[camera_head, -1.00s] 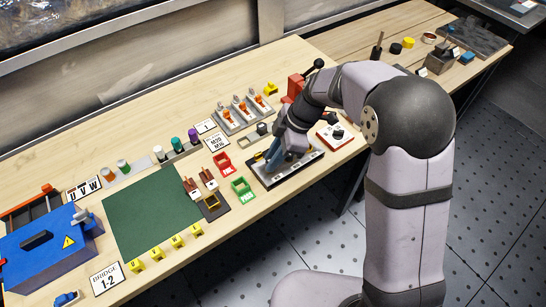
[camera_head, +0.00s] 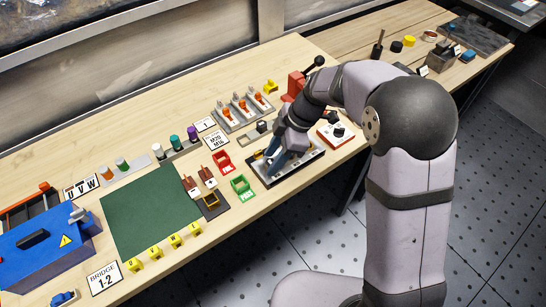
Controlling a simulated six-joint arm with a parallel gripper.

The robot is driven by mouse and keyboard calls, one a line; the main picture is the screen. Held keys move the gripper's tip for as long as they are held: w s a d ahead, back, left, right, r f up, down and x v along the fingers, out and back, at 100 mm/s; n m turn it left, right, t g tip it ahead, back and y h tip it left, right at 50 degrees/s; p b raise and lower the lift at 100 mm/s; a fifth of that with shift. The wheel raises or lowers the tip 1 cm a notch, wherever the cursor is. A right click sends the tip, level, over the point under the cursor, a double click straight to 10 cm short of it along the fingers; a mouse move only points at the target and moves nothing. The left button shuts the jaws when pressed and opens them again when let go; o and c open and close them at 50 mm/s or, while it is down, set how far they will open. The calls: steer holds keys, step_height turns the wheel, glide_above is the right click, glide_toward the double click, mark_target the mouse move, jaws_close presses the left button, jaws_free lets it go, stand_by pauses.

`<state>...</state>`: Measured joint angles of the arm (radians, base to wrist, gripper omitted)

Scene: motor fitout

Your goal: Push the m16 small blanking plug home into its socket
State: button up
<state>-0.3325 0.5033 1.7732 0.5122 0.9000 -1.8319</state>
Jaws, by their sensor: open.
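My gripper (camera_head: 279,163) is low over the dark block with a pale top strip (camera_head: 292,168), near the right end of the bench's front part. Its blue-grey fingers reach down to the block and are open. A small yellow piece (camera_head: 258,155) shows at the block's left, beside the fingers. The m16 small blanking plug and its socket cannot be made out; the fingers and arm cover part of the block. A white card marked M20 and M16 (camera_head: 216,141) lies behind and to the left of the block.
A red tray (camera_head: 222,162) and a green tray (camera_head: 242,187) stand just left of the block. A box with a black knob (camera_head: 337,133) sits to its right. A grey rack with orange parts (camera_head: 243,111) stands behind. The green mat (camera_head: 150,208) is clear.

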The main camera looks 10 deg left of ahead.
steer(key=b+v, duration=0.1)
steer(key=v, duration=0.6)
stand_by(0.6)
steer(key=d+f+m, duration=0.1)
steer(key=m, duration=0.3)
steer(key=d+f+m+h, duration=0.1)
steer(key=f+m, duration=0.1)
steer(key=m, duration=0.2)
steer(key=d+f+m+t, duration=0.1)
steer(key=m, duration=0.3)
steer(key=shift+w+d+f, duration=0.1)
steer(key=shift+d+f, duration=0.1)
steer(key=shift+f, duration=0.1)
steer(key=s+d+f+m+h, duration=0.2)
steer(key=s+d+f+m, duration=0.3)
steer(key=s+d+m, duration=0.1)
steer(key=s+d+r+m+h+p, duration=0.1)
steer(key=s+d+r+m, duration=0.2)
steer(key=s+d, duration=0.8)
steer(key=shift+d+r+p, duration=0.2)
steer(key=shift+r+p, duration=0.2)
